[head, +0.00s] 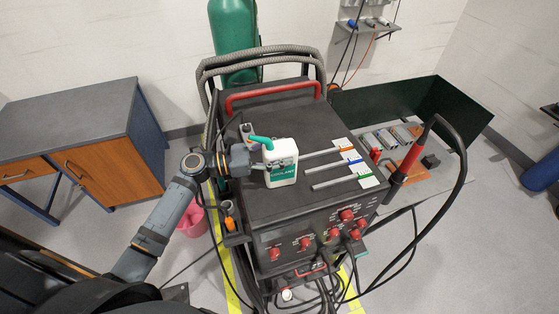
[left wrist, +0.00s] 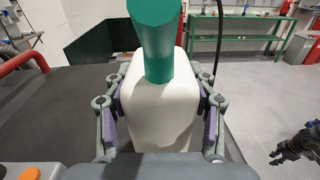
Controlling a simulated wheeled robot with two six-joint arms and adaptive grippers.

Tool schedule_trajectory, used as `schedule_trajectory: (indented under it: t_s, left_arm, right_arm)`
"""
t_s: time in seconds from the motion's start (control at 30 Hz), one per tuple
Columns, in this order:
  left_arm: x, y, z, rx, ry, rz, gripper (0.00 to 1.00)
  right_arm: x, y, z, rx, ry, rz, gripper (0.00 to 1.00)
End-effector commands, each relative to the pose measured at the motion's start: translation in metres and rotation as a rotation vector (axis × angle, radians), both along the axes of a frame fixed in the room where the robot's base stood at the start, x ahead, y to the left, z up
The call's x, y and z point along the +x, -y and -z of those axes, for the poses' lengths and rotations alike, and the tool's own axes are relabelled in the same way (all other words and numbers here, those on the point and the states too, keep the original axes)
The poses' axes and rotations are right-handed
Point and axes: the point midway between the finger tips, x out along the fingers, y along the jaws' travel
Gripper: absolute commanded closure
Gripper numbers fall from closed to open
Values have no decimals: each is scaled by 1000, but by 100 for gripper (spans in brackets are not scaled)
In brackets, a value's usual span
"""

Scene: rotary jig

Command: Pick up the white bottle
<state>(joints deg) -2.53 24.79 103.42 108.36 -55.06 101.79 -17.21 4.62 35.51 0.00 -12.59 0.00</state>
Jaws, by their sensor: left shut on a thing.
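The white bottle (head: 282,172) has a green spout and a green label. It stands upright at the left part of the dark top of the machine (head: 250,196); I cannot tell whether its base touches the top. My left gripper (head: 280,163) comes from the left and has its fingers on both sides of the bottle. In the left wrist view the bottle (left wrist: 160,105) sits between the purple finger pads, which press on its sides. The left gripper (left wrist: 160,122) is shut on it. My right gripper is not in the head view.
Metal rods with coloured tags (head: 338,168) lie right of the bottle. A red handle (head: 272,93) and thick hoses run behind it. A torch with a red grip (head: 403,165) stands at the right. A desk (head: 75,100) is at the left.

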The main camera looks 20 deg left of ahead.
Motion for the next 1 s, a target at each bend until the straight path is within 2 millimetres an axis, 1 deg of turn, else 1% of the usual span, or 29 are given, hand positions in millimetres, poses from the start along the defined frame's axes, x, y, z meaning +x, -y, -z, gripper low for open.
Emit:
schedule_trajectory:
  t_s: [0.17,0.27,0.43,0.6,0.73,1.0]
  left_arm:
    - [0,0,-11,1,6,1,82]
    - [0,0,-30,2,9,2,82]
    - [0,0,-67,3,9,2,82]
    - [0,0,-92,1,5,0,82]
    - [0,0,-101,0,4,0,82]
    - [0,0,-102,-1,2,0,82]
  right_arm:
    - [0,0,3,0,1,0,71]
    - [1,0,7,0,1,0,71]
    - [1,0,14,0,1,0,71]
    - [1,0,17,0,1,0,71]
    - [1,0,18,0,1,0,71]
    - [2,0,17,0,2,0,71]
